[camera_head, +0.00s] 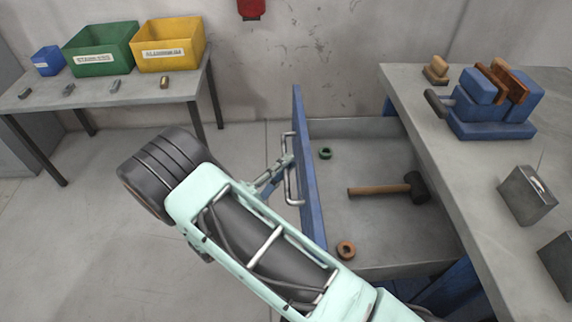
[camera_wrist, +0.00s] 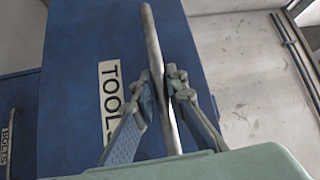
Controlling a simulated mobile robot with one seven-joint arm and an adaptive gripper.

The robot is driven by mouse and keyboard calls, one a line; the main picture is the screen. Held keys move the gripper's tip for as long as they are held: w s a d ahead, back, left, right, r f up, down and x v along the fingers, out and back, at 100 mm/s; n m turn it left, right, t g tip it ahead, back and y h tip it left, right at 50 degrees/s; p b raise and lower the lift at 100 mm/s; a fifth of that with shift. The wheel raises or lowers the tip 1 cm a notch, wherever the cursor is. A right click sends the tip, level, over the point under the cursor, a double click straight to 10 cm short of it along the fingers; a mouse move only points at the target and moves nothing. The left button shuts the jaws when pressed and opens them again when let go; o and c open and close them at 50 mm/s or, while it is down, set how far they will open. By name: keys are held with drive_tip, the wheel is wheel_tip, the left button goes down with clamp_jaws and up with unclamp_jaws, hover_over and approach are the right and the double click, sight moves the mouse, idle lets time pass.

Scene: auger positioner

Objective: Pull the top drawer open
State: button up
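The top drawer (camera_head: 313,190) has a blue front and stands well out from under the workbench in the head view, its grey inside showing. In the wrist view its blue front (camera_wrist: 75,100) carries a white label reading TOOLS. The drawer's metal bar handle (camera_head: 290,185) is on the front's outer side; it also runs between my fingers in the wrist view (camera_wrist: 152,40). My gripper (camera_wrist: 161,82) is shut on this handle, one finger on each side. In the head view my arm partly covers the drawer front and my gripper (camera_head: 284,163) is small.
A blue vise (camera_head: 490,110) sits on the workbench (camera_head: 440,140). A side table (camera_head: 110,98) bears bins at the back left. Open floor (camera_head: 70,230) lies left of my arm.

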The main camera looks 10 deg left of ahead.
drive_tip(key=o, duration=0.3)
drive_tip(key=shift+o, duration=0.2)
drive_tip(key=v, duration=1.2)
drive_tip(key=shift+w, duration=0.1)
